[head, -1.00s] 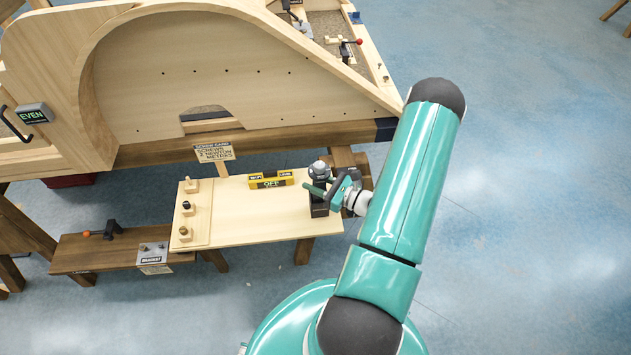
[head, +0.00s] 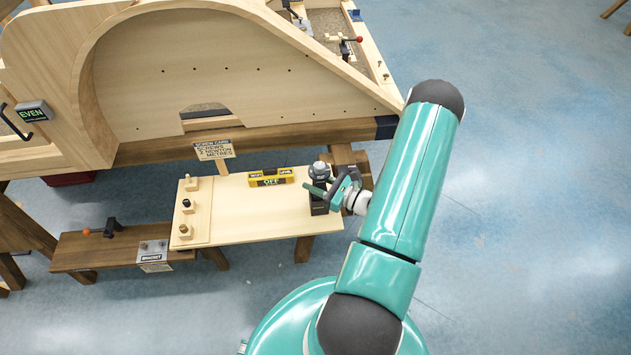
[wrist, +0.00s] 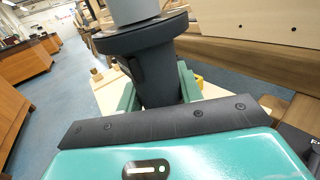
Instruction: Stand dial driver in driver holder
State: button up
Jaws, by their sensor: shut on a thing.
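My gripper (head: 333,190) is at the right end of the small pale bench (head: 240,216). Its teal fingers are shut around a dark, upright piece with a grey rounded top, which looks like the dial driver (head: 319,169). In the wrist view the dark body of the dial driver (wrist: 157,75) stands between the two fingers (wrist: 158,90), with a wide collar and a grey cylinder above. Its lower end is hidden by my gripper in the wrist view. A dark block (head: 319,206) shows below it on the bench, perhaps the driver holder; I cannot tell whether the driver is seated in it.
A yellow level box (head: 270,178) lies left of the gripper. A board with several pegs (head: 190,212) is at the bench's left end. A screw card sign (head: 214,149) stands behind, before the large wooden frame (head: 230,75). A low brown bench (head: 105,250) is at left.

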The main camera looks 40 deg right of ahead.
jog(key=o, duration=1.2)
jog(key=v, duration=2.7)
jog(key=shift+w+a+r, duration=0.1)
jog(key=shift+a+r, duration=0.05)
jog(key=shift+r, duration=0.05)
